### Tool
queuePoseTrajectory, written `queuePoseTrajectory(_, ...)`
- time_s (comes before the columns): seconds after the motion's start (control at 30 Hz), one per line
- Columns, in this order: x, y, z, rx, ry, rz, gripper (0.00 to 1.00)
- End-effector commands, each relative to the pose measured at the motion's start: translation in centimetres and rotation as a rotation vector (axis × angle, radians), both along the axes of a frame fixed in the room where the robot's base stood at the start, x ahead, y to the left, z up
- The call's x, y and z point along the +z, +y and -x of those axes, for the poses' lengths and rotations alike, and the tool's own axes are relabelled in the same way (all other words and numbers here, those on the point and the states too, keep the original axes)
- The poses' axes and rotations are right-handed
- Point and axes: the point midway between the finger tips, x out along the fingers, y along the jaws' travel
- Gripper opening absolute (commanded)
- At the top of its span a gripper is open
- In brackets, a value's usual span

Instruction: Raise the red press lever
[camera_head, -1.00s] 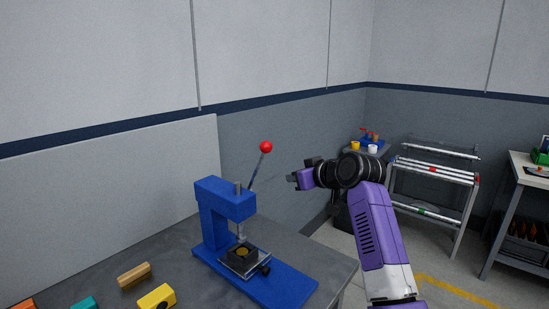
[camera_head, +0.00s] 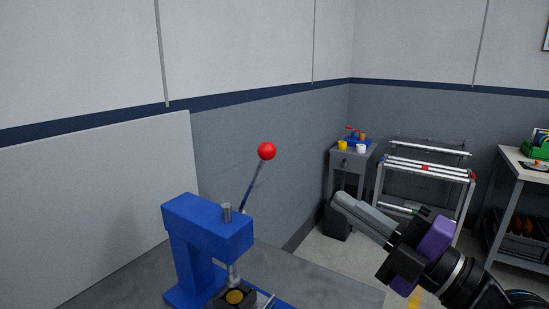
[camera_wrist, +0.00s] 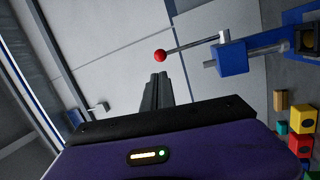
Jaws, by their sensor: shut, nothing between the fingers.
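The blue press (camera_head: 205,235) stands on the grey table at the lower middle of the head view. Its lever rises up and to the right from behind the press and ends in a red ball knob (camera_head: 267,151). My gripper (camera_head: 340,202) is shut and empty, to the right of the knob and lower in the picture, apart from it. In the wrist view the red knob (camera_wrist: 160,56) shows just beyond the tips of my gripper (camera_wrist: 156,78), with the lever rod (camera_wrist: 192,46) running right to the blue press (camera_wrist: 232,58). I cannot tell the exact gap.
A grey panel (camera_head: 95,210) stands behind the table at left. Several coloured blocks (camera_wrist: 300,122) lie on the table in the wrist view. A small cabinet (camera_head: 352,162), a rack (camera_head: 425,175) and a workbench (camera_head: 520,165) stand to the right. The space around the knob looks clear.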

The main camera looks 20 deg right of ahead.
Motion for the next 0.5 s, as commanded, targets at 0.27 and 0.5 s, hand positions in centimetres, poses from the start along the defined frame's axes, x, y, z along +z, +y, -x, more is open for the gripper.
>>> queuePoseTrajectory(0.27,0.5,0.4,-0.9,-0.022,-0.041,0.083,0.00)
queuePoseTrajectory(0.5,1.7,2.1,-4.5,-0.019,-0.039,0.083,0.00)
